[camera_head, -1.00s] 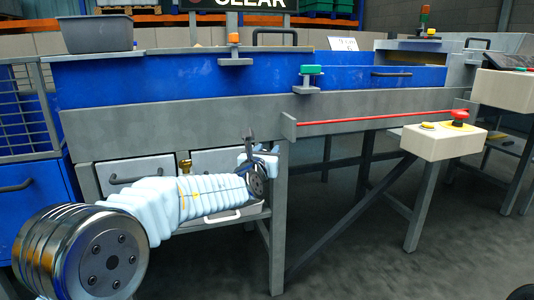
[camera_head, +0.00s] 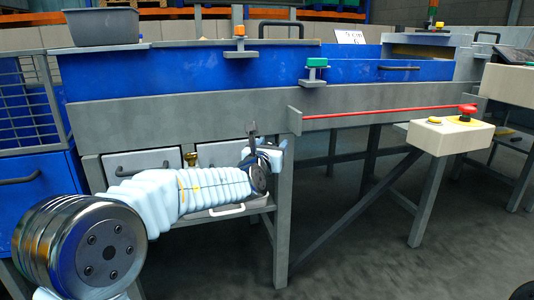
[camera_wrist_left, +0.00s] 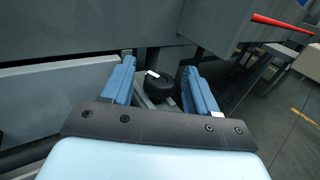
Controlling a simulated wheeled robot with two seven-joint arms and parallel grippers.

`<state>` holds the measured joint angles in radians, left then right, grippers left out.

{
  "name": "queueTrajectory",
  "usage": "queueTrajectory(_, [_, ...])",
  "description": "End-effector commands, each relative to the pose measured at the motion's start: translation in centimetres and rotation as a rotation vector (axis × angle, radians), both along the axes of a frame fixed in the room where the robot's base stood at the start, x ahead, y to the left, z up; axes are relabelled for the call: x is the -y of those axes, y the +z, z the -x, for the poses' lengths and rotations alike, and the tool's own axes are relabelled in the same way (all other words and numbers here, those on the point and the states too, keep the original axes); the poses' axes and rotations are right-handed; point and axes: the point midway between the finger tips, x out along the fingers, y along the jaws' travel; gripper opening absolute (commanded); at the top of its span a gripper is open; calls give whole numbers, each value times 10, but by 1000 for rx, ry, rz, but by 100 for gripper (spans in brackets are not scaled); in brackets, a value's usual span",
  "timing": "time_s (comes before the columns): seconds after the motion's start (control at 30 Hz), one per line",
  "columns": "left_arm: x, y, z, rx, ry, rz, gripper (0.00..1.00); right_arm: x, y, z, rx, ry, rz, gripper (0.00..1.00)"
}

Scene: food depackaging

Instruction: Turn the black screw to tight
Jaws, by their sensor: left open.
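The black screw shows in the left wrist view as a round black knob (camera_wrist_left: 160,85) with a white mark on top. It sits between and beyond the two blue fingers of my left gripper (camera_wrist_left: 160,75), with a visible gap to the left finger; contact on the right side cannot be told. The left gripper is open. In the head view the left gripper (camera_head: 268,140) is by the grey frame's front leg, below the long grey beam, and I cannot make out the screw there. My right gripper is not in view.
A grey beam (camera_head: 200,117) runs above the gripper and a table leg (camera_head: 283,220) stands close to it. Drawers (camera_head: 140,165) lie to the left. A red rod (camera_head: 390,113) and a box with a red button (camera_head: 447,137) are to the right.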

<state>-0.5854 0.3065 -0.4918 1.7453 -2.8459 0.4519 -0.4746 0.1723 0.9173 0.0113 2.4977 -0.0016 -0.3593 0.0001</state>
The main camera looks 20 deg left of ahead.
Motion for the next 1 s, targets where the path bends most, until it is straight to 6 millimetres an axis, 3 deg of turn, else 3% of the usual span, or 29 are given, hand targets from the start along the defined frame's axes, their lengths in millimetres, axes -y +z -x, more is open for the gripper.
queueTrajectory(0.4, [1,2,93,0,-3,4,59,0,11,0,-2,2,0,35])
queueTrajectory(0.53, [2,2,116,0,-2,2,59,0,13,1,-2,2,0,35])
queueTrajectory(0.7, [2,0,130,0,-2,0,59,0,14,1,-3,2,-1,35])
queueTrajectory(1.0, [2,0,132,-1,-1,0,58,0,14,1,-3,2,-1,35])
